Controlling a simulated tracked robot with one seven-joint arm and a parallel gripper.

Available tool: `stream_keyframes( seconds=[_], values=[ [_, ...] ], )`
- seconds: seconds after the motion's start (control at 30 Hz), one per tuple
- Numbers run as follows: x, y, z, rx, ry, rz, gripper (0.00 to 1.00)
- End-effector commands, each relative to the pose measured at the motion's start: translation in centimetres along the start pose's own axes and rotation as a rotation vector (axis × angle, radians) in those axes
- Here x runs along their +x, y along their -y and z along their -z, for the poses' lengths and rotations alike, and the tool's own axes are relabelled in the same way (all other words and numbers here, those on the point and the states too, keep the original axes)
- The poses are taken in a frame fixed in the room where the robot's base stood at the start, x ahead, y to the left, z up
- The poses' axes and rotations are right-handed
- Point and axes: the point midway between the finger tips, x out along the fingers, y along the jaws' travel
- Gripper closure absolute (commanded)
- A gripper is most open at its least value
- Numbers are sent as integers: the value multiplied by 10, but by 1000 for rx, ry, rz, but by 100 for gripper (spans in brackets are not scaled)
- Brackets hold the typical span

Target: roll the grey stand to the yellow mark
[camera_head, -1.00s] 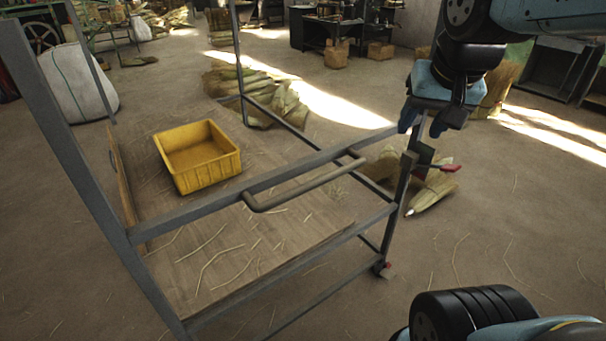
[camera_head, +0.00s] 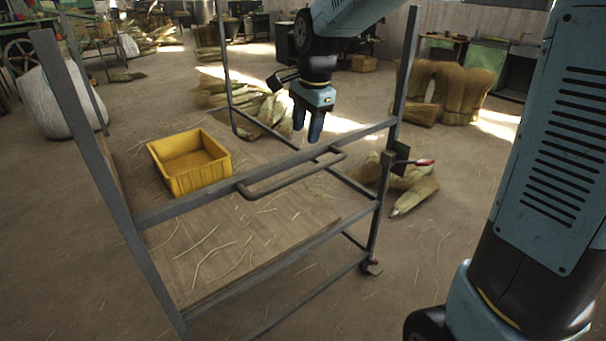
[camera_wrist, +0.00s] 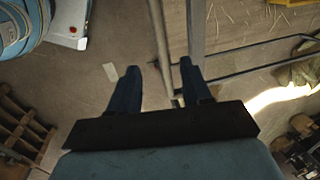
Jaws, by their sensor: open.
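The grey stand (camera_head: 97,165) is a metal frame with a wooden shelf (camera_head: 225,250). Its bent handle (camera_head: 290,180) sticks out from the near upper rail. A caster (camera_head: 371,267) shows under the right post. My gripper (camera_head: 307,140) points down, open and empty, by the right part of the handle, seemingly above it. I see no clearly yellow mark on the floor.
A yellow bin (camera_head: 190,165) sits on the stand. A red-tipped lever (camera_head: 422,162) juts from the right post. Broom straw bundles (camera_head: 405,190) lie right of the stand, and a white sack (camera_head: 55,100) stands left. A pale strip (camera_wrist: 110,71) lies on the floor. Near-right floor looks clear.

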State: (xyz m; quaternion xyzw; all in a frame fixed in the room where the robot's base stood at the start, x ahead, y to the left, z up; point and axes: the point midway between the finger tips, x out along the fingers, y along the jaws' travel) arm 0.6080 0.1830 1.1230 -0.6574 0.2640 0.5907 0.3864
Motion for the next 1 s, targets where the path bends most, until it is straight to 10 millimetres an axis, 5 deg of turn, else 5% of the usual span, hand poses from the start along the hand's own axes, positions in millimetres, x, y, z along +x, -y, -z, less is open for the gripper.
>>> stream_keyframes(
  seconds=[0.27,0.7,1.0],
  values=[
    [24,0,2,14,3,-5,52],
    [101,-1,5,19,2,-6,52],
    [134,-1,5,19,1,-4,52]
  ],
)
